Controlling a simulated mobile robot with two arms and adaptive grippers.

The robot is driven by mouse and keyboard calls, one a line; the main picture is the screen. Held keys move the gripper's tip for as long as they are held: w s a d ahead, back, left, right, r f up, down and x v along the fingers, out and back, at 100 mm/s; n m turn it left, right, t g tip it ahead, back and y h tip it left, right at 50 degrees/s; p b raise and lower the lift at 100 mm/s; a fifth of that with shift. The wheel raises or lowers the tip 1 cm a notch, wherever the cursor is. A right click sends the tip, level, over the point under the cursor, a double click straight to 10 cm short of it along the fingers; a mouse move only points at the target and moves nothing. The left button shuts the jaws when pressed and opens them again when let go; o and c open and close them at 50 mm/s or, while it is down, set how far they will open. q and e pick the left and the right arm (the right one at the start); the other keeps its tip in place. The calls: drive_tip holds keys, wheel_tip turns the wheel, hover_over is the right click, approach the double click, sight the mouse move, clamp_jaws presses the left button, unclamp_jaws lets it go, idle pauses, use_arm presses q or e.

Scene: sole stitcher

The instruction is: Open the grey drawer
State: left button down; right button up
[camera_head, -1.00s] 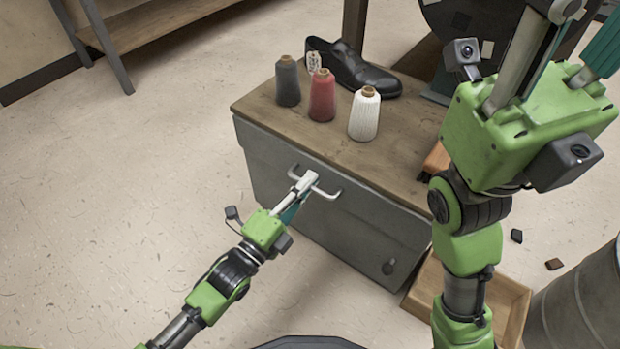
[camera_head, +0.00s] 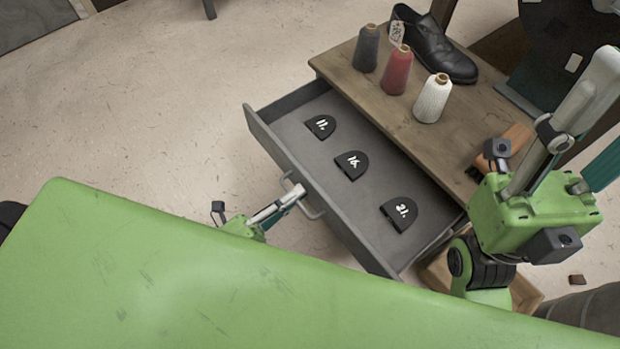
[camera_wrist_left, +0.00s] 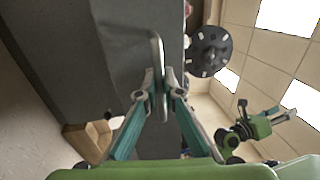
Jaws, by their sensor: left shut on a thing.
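The grey drawer (camera_head: 330,213) stands pulled out of the wooden-topped cabinet, and its inside shows in the head view. Its handle is a pale bar on the front, and it also shows in the left wrist view (camera_wrist_left: 157,60). My left gripper (camera_head: 296,194) is shut on the handle; its fingers close around the bar in the left wrist view (camera_wrist_left: 158,95). The drawer holds black heel pieces marked 11 (camera_head: 320,126), 16 (camera_head: 351,164) and 21 (camera_head: 399,213). My right arm is at the right in the head view; its fingertips cannot be made out clearly.
On the cabinet top (camera_head: 400,125) stand a grey spool (camera_head: 366,50), a red spool (camera_head: 397,72), a white spool (camera_head: 432,99) and a black shoe (camera_head: 435,48). A wooden box (camera_head: 525,292) sits on the floor at the right. The floor left of the drawer is clear.

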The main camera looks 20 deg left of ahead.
use_arm(q)
drive_tip(key=shift+s+a, duration=0.35)
drive_tip(key=shift+s, duration=0.15)
drive_tip(key=c, duration=2.5)
unclamp_jaws()
drive_tip(key=v, duration=1.2)
drive_tip(key=shift+w, duration=0.1)
